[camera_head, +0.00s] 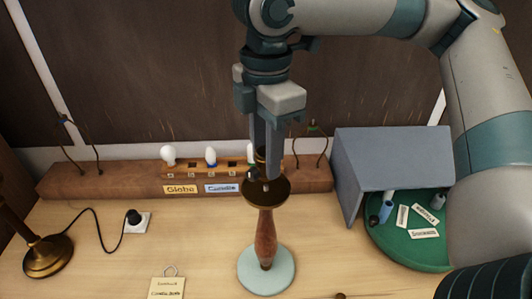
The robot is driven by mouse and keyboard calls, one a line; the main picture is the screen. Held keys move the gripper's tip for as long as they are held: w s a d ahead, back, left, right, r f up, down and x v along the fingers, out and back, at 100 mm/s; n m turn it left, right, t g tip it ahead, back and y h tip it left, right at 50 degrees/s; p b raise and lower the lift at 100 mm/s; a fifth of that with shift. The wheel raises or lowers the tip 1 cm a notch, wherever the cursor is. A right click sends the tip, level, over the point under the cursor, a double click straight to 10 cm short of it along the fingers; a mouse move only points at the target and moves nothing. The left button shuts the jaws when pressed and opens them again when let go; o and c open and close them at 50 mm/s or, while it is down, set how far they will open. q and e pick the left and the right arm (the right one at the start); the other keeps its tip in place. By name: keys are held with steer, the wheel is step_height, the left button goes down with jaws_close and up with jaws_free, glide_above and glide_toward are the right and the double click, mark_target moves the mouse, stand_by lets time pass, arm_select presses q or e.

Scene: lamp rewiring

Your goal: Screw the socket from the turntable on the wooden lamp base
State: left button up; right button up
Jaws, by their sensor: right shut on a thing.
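The wooden lamp base (266,240) stands upright near the middle of the table, on a pale green round foot (266,272). A dark round plate (266,194) sits at its top. My right gripper (266,170) points straight down over this plate, shut on a small dark brass socket (261,158), mostly hidden by the fingers. The socket is at or just above the plate; I cannot tell whether they touch. The green turntable (400,256) is at the right, partly behind my right arm, with paper labels and small blue-grey parts on it. My left gripper is out of view.
A grey box-like screen (392,160) stands over the turntable's rear. A wooden rack (110,180) with bulbs and Globe and Candle labels runs along the back. A brass lamp (46,255) and a plugged cord stand left. A tag (167,288) lies in front.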

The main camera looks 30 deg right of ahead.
steer(key=shift+f+b, duration=0.45)
steer(key=shift+b, duration=0.4)
steer(key=shift+f, duration=0.85)
steer(key=shift+p, duration=0.7)
steer(key=shift+f+p, duration=0.15)
steer(key=shift+p, duration=0.25)
stand_by(0.5)
